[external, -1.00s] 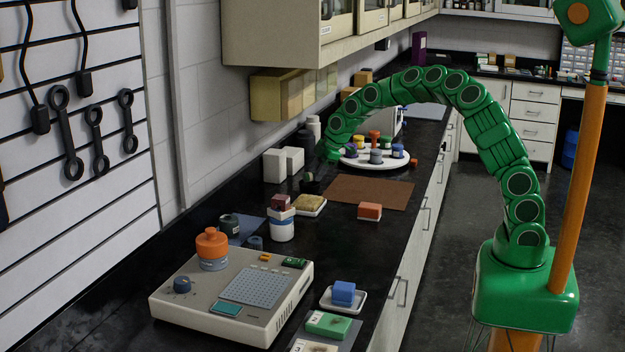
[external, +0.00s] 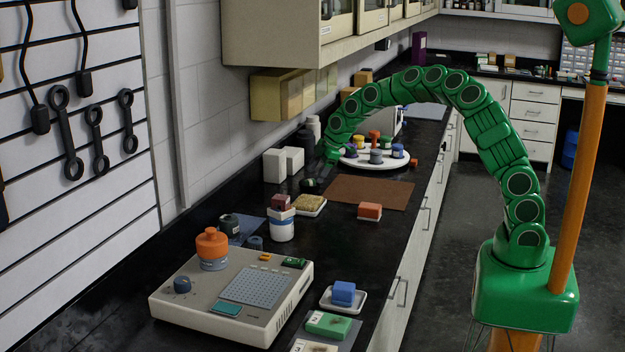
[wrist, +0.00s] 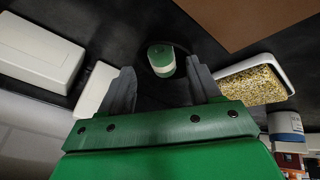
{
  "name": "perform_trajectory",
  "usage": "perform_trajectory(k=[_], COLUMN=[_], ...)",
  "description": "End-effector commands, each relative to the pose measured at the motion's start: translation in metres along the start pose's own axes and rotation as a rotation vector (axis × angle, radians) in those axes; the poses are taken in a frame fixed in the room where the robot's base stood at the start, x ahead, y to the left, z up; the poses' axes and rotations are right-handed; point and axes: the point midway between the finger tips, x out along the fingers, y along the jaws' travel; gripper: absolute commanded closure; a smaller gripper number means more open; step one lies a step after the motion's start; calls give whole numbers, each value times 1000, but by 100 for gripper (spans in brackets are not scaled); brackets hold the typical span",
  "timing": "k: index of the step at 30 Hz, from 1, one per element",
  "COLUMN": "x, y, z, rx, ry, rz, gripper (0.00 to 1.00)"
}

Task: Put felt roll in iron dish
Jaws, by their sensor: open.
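My gripper (wrist: 162,82) is open, its two grey fingers apart, low over the dark counter; in the external view its end (external: 320,170) is partly lost against the dark background. A small roll with a green top and pale side (wrist: 161,59), likely the felt roll, lies just ahead of and between the fingertips, with no finger clearly touching it. A thin dark curved edge shows around it, perhaps the iron dish, but I cannot tell. In the external view a small dark object (external: 310,185) sits just below the gripper.
A white tray of yellow grains (wrist: 253,82) is close to the right finger. White boxes (wrist: 36,52) stand to the left. A brown mat (external: 368,193) lies to the right, and a round white tray (external: 350,162) with several small jars stands behind.

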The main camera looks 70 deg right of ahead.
Motion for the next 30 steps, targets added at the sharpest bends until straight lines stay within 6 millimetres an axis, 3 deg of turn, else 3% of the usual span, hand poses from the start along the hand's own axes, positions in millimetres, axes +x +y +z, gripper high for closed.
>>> perform_trajectory(k=[19,30], x=[-57,-62], y=[17,18], z=[-23,-26], rx=[-1,0], ry=[0,0], rz=[2,0], gripper=[37,37])
